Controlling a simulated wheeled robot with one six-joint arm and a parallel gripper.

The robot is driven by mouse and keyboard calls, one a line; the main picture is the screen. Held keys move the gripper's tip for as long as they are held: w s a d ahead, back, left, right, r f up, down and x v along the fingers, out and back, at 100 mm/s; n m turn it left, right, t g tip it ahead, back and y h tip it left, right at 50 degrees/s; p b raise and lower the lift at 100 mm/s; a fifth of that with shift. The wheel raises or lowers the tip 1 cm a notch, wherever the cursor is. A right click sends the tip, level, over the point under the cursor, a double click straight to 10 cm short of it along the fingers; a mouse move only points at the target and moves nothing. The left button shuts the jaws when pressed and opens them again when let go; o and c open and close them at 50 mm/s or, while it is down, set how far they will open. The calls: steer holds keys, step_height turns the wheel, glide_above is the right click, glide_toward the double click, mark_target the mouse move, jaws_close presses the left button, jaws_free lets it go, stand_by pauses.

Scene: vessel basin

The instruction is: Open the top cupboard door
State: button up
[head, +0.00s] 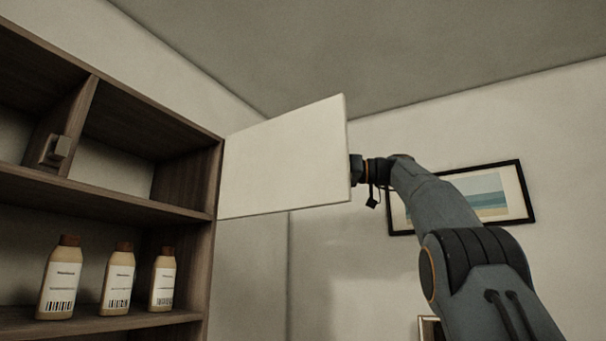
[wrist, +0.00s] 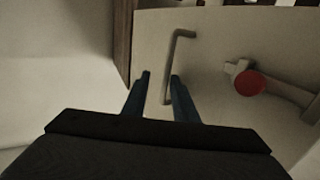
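The top cupboard door (head: 285,160) is a plain pale panel. In the head view it stands swung wide open from the right side of the brown cupboard (head: 213,180), and the upper compartment is exposed. My gripper is at the door's free edge, mostly hidden behind the panel in the head view. In the wrist view the door's other face (wrist: 215,65) carries a bent grey bar handle (wrist: 169,70). My gripper (wrist: 160,77) has its fingers apart, with the bar between them, nearer the right finger. Contact is unclear.
Three labelled bottles (head: 119,280) stand on the lower shelf. A small box-like thing (head: 55,151) is on the upper divider. A framed picture (head: 505,193) hangs on the wall behind my arm. A red round knob on a grey fitting (wrist: 250,82) shows right of the handle.

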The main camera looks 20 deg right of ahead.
steer(key=v, duration=0.7)
steer(key=shift+d+p, duration=0.35)
steer(key=shift+p, duration=0.05)
steer(key=w+a+f+m+t+h+b, duration=0.15)
steer(key=w+f+m, duration=0.3)
steer(key=f, duration=0.45)
steer(key=w+a+f+m+h, duration=0.1)
steer(key=w+f+m+h, duration=0.3)
steer(key=f, duration=0.5)
steer(key=w+a+f+m+t+h+b, duration=0.1)
steer(key=w+f+m, duration=0.35)
steer(key=f, duration=0.35)
steer(key=s+a+f+m+g+h, duration=0.1)
steer(key=s+a+f+m+h, duration=0.1)
steer(key=f, duration=0.9)
steer(key=s+a+f+m+g+h, duration=0.1)
steer(key=s+f+g+h, duration=0.15)
steer(key=f, duration=0.85)
steer(key=s+a+f+n+g+h+b, duration=0.1)
steer(key=s+f+g+h+b, duration=0.2)
steer(key=s+f, duration=2.8)
steer(key=s+h, duration=0.2)
steer(key=h, duration=0.1)
steer(key=shift+s+f, duration=0.2)
steer(key=shift+f, duration=0.2)
